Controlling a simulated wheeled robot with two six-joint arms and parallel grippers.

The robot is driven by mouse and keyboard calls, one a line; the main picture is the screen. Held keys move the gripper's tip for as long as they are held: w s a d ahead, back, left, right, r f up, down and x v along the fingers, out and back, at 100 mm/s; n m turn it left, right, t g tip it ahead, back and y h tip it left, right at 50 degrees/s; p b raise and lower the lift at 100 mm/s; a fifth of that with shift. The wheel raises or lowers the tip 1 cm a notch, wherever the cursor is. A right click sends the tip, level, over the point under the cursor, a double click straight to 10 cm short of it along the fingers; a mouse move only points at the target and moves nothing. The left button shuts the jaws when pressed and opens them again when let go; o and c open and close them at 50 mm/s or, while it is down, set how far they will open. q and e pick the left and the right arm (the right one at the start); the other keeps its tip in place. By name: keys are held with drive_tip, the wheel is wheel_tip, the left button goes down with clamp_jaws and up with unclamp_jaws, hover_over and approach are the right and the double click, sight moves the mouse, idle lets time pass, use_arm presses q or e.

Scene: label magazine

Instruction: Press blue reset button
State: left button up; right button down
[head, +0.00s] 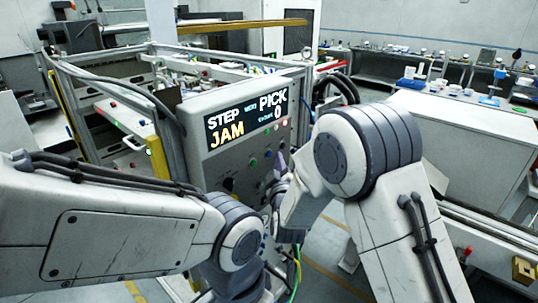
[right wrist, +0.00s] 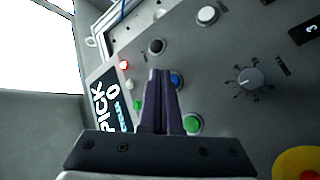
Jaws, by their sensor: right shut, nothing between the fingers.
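The blue button (right wrist: 176,80) sits on the grey control panel (head: 212,172), partly hidden by a finger of my right gripper (right wrist: 160,72) in the right wrist view. The right gripper's dark purple fingers are shut with nothing between them. Their tips point at the panel just beside the blue button; I cannot tell whether they touch it. In the head view the right gripper (head: 281,162) is in front of the panel's lower right part. My left arm comes in from the left, but its gripper does not show.
Green buttons (right wrist: 193,124), a black button (right wrist: 157,46), a white button (right wrist: 207,15), a lit red lamp (right wrist: 124,65) and a rotary knob (right wrist: 250,79) surround the fingers. The panel's display (head: 245,119) reads STEP, PICK, JAM and 0. A white cabinet (head: 480,140) stands at right.

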drive_tip(key=shift+a, duration=0.1)
idle(0.5)
drive_tip(key=shift+w+a, duration=0.2)
drive_tip(key=shift+a, duration=0.05)
drive_tip(key=shift+w+a+b, duration=0.2)
drive_tip(key=shift+a+b, duration=0.15)
drive_tip(key=shift+b, duration=0.05)
idle(0.6)
idle(0.3)
drive_tip(key=shift+s+d+b, duration=0.3)
drive_tip(key=shift+s+d, duration=0.2)
drive_tip(key=shift+d, duration=0.15)
drive_tip(key=s+d, duration=0.1)
drive_tip(key=d, duration=0.1)
drive_tip(key=s+d+b, duration=0.1)
drive_tip(key=s+d, duration=0.1)
drive_tip(key=shift+b, duration=0.3)
